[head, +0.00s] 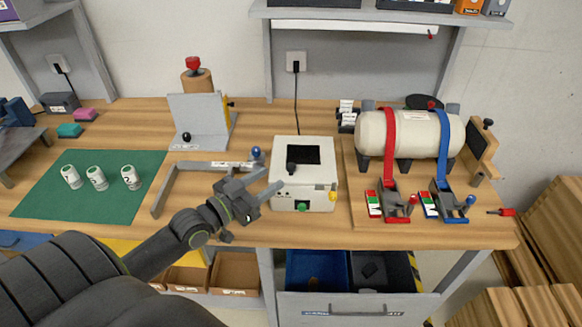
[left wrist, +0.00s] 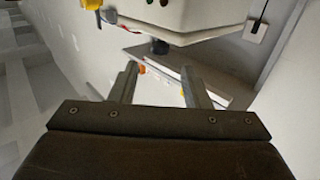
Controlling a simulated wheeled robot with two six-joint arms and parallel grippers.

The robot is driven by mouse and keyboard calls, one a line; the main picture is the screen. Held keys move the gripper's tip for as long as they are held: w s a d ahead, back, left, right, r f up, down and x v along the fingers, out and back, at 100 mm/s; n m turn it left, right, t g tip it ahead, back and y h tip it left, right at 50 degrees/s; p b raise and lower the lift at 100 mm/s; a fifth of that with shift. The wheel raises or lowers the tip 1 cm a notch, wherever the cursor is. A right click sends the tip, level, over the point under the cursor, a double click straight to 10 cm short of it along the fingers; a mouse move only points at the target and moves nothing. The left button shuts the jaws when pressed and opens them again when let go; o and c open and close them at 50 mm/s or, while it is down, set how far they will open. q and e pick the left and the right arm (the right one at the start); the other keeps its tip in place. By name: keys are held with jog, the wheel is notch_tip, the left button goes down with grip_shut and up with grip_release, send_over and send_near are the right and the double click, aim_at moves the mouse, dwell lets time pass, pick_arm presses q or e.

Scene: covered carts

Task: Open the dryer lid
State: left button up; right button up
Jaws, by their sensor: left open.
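The dryer appears to be the white box (head: 318,178) in the middle of the bench. Its top has a dark window (head: 303,155) and a black knob (head: 291,168) at the left. The lid looks closed. A yellow latch-like piece (head: 332,194) and a green button (head: 302,207) are on the front. My left gripper (head: 273,179) is open and empty, just left of the box's front left corner. In the left wrist view, the open fingers (left wrist: 160,84) point toward the white box (left wrist: 190,18), with a dark knob (left wrist: 159,46) beyond them. My right gripper is out of view.
A grey angled bracket (head: 168,180) lies left of the box, with a blue ball knob (head: 256,152) near its end. A strapped white tank (head: 411,135) with clamps stands to the right. A green mat (head: 100,208) holds small white jars. Shelves hang above the back.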

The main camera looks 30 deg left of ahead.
aim_at(288, 168)
pick_arm(q)
jog(key=x, duration=0.8)
grip_shut()
